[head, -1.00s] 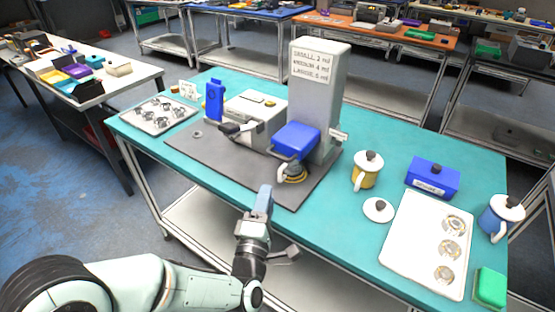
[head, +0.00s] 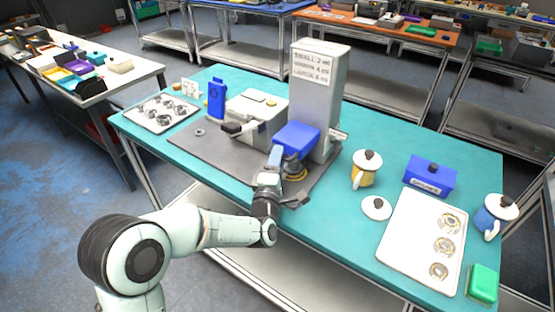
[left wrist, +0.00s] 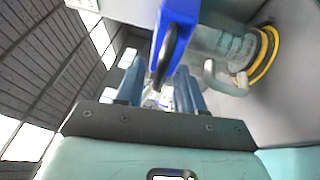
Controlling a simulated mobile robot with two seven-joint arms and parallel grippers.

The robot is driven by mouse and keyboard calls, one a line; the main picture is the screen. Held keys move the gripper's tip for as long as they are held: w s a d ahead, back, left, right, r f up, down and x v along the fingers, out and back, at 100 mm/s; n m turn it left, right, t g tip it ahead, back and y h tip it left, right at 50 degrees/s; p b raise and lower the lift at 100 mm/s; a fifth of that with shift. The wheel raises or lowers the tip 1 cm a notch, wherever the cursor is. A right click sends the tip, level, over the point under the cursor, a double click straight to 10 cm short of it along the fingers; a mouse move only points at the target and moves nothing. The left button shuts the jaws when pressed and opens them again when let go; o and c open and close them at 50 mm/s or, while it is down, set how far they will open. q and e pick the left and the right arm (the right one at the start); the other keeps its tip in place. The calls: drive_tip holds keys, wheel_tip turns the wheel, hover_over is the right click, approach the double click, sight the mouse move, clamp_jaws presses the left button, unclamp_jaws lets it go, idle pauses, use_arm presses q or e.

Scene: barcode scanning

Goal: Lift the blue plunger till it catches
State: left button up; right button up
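The blue plunger head (head: 297,136) sits low on the front of a tall grey dispenser column (head: 318,95) with a printed label. It also shows at the top of the left wrist view (left wrist: 180,18), with a dark bar on its near side. My left gripper (head: 275,158) is just in front of the plunger's near edge. In the left wrist view its blue fingers (left wrist: 160,88) are apart, with the dark bar in line with the gap; I cannot tell whether they touch it. Below the plunger are a clear cylinder (left wrist: 222,45) and a yellow ring (left wrist: 268,58). My right gripper is not in view.
The dispenser stands on a dark mat (head: 200,151) beside a grey machine (head: 258,115) and a blue upright device (head: 216,98). On the right are a yellow mug (head: 365,174), a loose lid (head: 376,208), a blue box (head: 431,177) and a white tray (head: 402,240).

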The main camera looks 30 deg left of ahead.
use_arm(q)
clamp_jaws()
wheel_tip(320, 180, up, 12)
drive_tip(key=p, duration=0.1)
drive_tip(key=shift+r, duration=0.25)
unclamp_jaws()
drive_tip(key=shift+r, duration=0.1)
drive_tip(key=shift+f, duration=0.2)
drive_tip(key=b+v, duration=0.2)
drive_tip(key=v, duration=1.1)
drive_tip(key=shift+s+b, duration=0.2)
drive_tip(key=shift+b, duration=0.1)
